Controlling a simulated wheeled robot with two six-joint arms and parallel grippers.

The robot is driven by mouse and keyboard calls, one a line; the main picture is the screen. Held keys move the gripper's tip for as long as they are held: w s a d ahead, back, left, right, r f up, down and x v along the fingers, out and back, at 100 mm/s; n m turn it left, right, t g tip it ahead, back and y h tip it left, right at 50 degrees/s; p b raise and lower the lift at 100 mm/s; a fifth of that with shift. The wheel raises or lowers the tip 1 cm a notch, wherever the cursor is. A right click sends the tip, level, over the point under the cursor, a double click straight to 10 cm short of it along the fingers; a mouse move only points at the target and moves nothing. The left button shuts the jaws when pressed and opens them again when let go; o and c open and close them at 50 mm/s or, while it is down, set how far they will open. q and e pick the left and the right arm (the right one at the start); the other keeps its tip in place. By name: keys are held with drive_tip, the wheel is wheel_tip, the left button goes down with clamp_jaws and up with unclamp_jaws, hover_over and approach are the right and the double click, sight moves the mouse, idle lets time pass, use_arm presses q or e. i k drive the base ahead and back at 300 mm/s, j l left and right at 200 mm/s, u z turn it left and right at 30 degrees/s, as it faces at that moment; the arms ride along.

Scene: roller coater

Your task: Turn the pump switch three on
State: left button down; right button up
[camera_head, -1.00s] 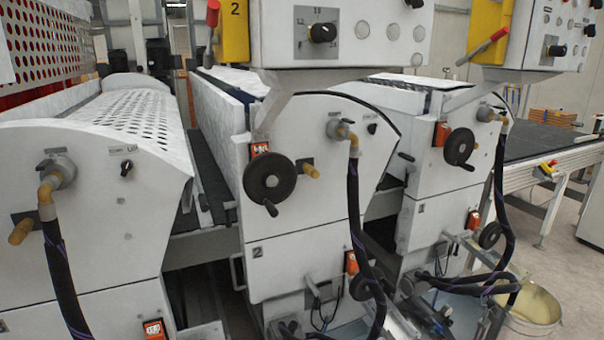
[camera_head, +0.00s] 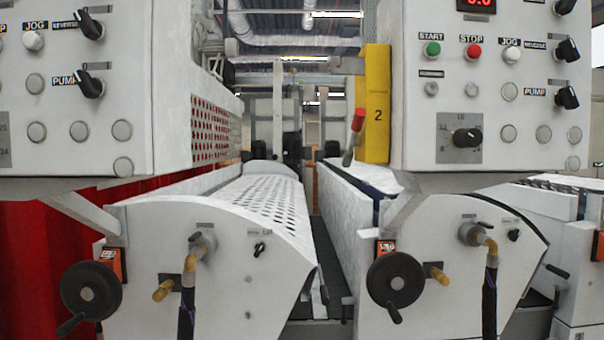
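Two control panels show a black rotary knob labelled PUMP. One pump switch (camera_head: 91,84) is on the left panel (camera_head: 150,90). No panel marked 3 is in view, so I cannot tell which switch is number three. Neither of my grippers is in view.
Below the panels stand two white coater units, the left one (camera_head: 160,225) and the right one (camera_head: 455,225), with black handwheels (camera_head: 91,293) and hoses in front. A narrow gap (camera_head: 318,290) lies between them. A red surface (camera_head: 30,260) is at the left.

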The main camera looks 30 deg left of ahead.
sight(91, 88)
drive_tip(key=u, duration=1.95)
